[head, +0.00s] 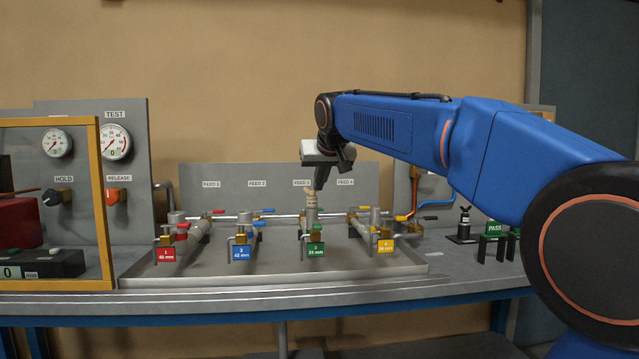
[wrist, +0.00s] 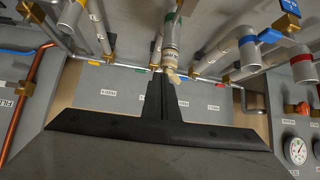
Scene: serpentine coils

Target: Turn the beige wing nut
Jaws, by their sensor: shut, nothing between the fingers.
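The beige wing nut (head: 311,199) sits on top of the upright grey fitting of the third coil, the one with the green tag (head: 316,249). In the wrist view the beige wing nut (wrist: 171,75) shows at the end of a grey cylinder, beside my fingertips. My gripper (head: 319,187) points down just above the nut, slightly to its right in the head view. My gripper (wrist: 163,75) is shut and empty. I cannot tell whether the fingertips touch the nut; the finger partly overlaps that area.
Red (head: 166,254), blue (head: 241,252) and yellow (head: 385,246) tagged coils stand beside it in a grey tray (head: 270,281). A grey panel with FEED labels rises behind. A yellow-framed station (head: 102,200) stands left; a green PASS block (head: 494,229) stands right.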

